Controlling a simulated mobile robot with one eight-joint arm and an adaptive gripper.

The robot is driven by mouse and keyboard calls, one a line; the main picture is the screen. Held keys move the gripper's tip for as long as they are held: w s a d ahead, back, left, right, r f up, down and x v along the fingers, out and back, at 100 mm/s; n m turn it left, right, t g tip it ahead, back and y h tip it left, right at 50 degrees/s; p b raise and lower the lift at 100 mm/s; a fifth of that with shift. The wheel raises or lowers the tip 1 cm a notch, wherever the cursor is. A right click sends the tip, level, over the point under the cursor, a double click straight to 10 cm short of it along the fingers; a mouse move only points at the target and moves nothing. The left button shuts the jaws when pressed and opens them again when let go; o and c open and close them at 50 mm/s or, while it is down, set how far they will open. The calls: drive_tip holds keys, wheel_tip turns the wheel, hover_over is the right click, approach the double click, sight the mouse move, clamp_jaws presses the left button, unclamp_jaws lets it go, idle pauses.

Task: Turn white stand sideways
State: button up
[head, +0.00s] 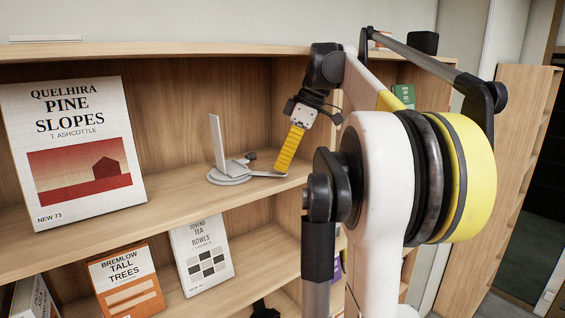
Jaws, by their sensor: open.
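The white stand (228,180) sits on the wooden shelf. It has a round base, a thin upright white plate on the left and a small dark knob on the right. A thin flat arm reaches right from its base towards my gripper. My gripper (282,169) points down just right of the stand, its yellow ribbed finger tip close to the end of that flat arm. I cannot tell whether they touch. The finger shows from one side, so the other finger and the gap are hidden. My gripper is open.
A large book, Pine Slopes (84,148), stands on the same shelf (165,208) at left. The shelf is clear between book and stand. On the shelf below are Tall Trees (126,278) and Tea Bowls (202,255). My arm hides much of the right side.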

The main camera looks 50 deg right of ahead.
drive_tip(key=v, duration=0.7)
drive_tip(key=shift+r, duration=0.25)
drive_tip(key=shift+w, duration=0.1)
